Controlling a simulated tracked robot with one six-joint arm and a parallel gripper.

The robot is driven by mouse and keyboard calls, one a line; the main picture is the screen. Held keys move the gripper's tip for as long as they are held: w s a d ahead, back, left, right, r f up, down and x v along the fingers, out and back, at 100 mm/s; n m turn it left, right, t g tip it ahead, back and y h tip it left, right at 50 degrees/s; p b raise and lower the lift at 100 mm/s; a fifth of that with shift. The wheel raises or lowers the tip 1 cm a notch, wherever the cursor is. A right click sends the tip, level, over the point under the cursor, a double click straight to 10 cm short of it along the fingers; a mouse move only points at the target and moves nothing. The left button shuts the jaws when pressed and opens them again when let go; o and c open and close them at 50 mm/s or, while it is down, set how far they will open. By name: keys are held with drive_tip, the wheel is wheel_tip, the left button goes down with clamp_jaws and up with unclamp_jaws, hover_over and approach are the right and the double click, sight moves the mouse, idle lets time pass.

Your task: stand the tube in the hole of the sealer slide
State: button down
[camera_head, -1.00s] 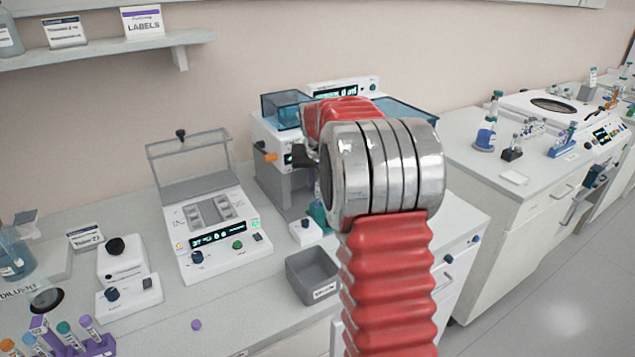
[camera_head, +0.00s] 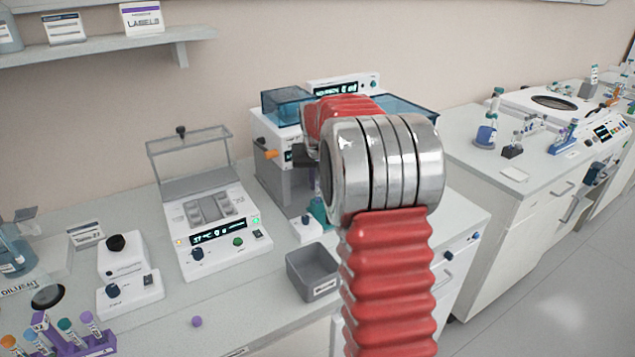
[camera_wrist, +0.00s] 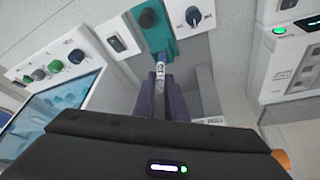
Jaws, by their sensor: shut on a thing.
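In the wrist view, my gripper (camera_wrist: 165,100) has its dark purple fingers shut on a slim tube (camera_wrist: 160,70) with a pale printed label. The tube's far end meets the near edge of the teal sealer slide (camera_wrist: 160,42) in this view. I cannot tell whether it is in the hole, which is hidden. The slide carries a dark round knob. In the head view, the teal slide (camera_head: 319,212) shows low at the front of the sealer (camera_head: 284,178), just left of my red arm. My arm hides most of the gripper there.
A grey open bin (camera_head: 313,272) stands in front of the sealer. A white instrument (camera_head: 212,232) with a raised clear lid is to its left. A rack (camera_head: 75,343) with several capped tubes sits at the front left. A loose purple cap (camera_head: 197,321) lies on the bench.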

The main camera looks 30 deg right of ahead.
drive_tip(key=shift+f, duration=0.3)
drive_tip(key=c, duration=1.7)
unclamp_jaws()
drive_tip(key=v, duration=1.3)
drive_tip(key=shift+s+a+r, duration=0.1)
drive_tip(key=shift+s+r, duration=0.05)
drive_tip(key=shift+r, duration=0.1)
